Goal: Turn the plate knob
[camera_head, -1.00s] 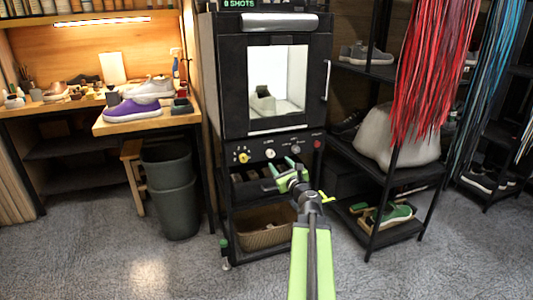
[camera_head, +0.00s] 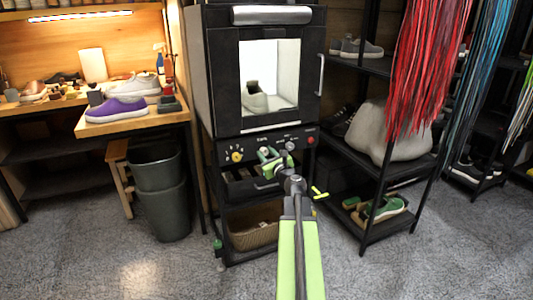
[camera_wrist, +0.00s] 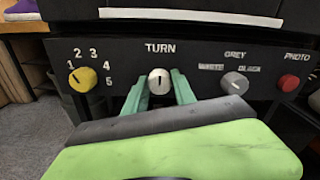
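The white round knob (camera_wrist: 159,82) sits under the word TURN on the dark control panel of the photo box; its dark mark points roughly upright. My gripper (camera_wrist: 160,90) has its green fingers open, one on each side of this knob. I cannot tell whether the fingers touch it. In the head view my gripper (camera_head: 271,159) is at the panel's middle and mostly hides the knob. The photo box (camera_head: 225,85) has a lit window with a pale shoe (camera_head: 255,98) inside.
A yellow numbered knob (camera_wrist: 82,79) is left of the white one; a grey knob (camera_wrist: 235,83) and red PHOTO button (camera_wrist: 289,83) are right. A bench with a purple sneaker (camera_head: 117,110), a bin (camera_head: 160,200) and a shoe rack (camera_head: 378,235) flank the box.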

